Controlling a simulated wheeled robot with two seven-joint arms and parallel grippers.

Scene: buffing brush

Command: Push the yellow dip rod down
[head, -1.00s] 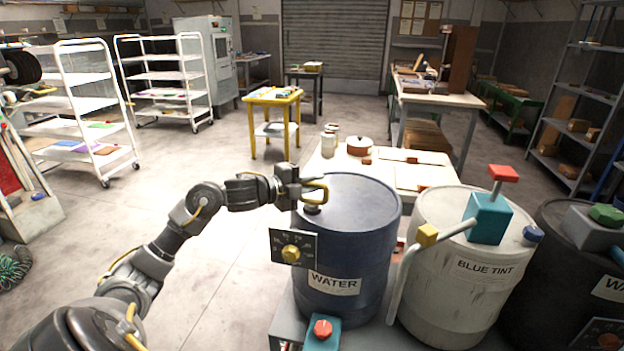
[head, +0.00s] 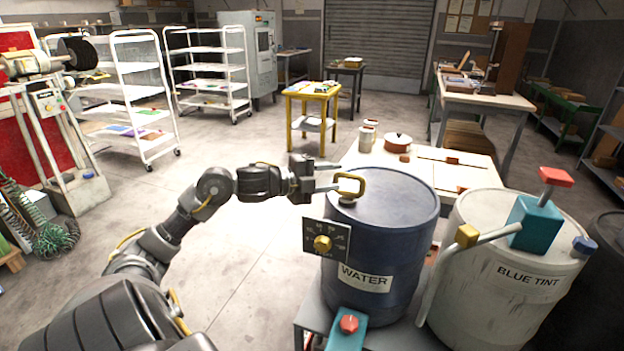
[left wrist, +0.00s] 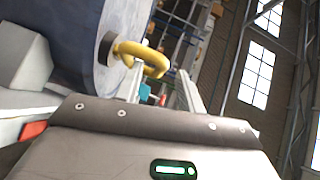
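The yellow dip rod shows as a yellow loop handle (head: 352,187) on a dark stub at the left edge of the lid of the blue WATER barrel (head: 395,235). The loop sits low, close to the lid; the rest of the rod is hidden. My left gripper (head: 326,187) is just left of the loop, its fingers pointing at it. In the left wrist view the two fingers (left wrist: 163,90) are spread apart with nothing held, and the yellow loop (left wrist: 152,57) lies beyond their tips, nearer the left finger. My right gripper is not in view.
A dial plate (head: 326,241) with a yellow knob is on the barrel's left side, below my gripper. A white BLUE TINT barrel (head: 500,270) with a teal pump (head: 530,222) stands to the right. A table (head: 440,165) is behind. Open floor lies to the left.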

